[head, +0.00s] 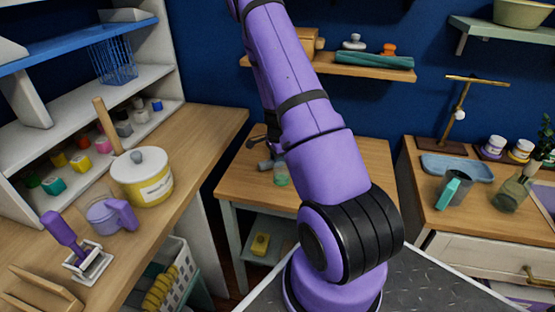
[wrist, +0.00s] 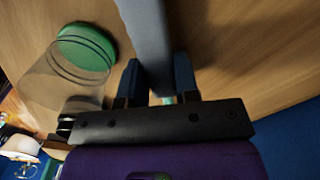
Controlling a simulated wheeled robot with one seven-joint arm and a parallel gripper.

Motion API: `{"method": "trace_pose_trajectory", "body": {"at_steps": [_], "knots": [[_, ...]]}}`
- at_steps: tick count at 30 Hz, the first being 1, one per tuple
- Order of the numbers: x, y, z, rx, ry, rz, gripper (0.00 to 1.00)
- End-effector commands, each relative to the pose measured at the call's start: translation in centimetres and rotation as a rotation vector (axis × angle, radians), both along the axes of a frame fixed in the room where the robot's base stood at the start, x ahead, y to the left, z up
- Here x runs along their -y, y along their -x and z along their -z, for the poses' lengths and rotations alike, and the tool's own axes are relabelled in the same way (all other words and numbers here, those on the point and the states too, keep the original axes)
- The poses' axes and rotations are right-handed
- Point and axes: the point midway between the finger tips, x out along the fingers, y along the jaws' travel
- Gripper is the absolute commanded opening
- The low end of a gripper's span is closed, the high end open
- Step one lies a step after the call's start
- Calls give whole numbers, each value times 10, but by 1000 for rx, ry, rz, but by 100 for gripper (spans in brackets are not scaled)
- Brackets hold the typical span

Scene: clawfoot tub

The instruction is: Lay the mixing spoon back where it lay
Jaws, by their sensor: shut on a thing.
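My gripper (wrist: 157,82) is shut on a long grey-blue bar, which I take to be the mixing spoon (wrist: 148,35). The bar runs up out of the wrist view between the two dark fingers, and its ends are hidden or cut off. A small teal bit shows at the fingers' base. The wooden table (wrist: 230,45) lies behind it; I cannot tell whether the spoon touches it. In the head view my arm covers most of the gripper over the middle wooden table (head: 360,160).
A clear glass with a green end (wrist: 87,48) is close left of my fingers; its green shows in the head view (head: 281,177). A yellow lidded pot (head: 150,188) and purple mug (head: 110,215) stand on the left counter. A blue tray (head: 457,167) is on the right cabinet.

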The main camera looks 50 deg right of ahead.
Motion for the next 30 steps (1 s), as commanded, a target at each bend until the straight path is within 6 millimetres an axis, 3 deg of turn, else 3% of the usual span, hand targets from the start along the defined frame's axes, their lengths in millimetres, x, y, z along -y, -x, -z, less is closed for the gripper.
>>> {"method": "trace_pose_trajectory", "body": {"at_steps": [30], "knots": [[0,0,12,0,1,0,6]]}}
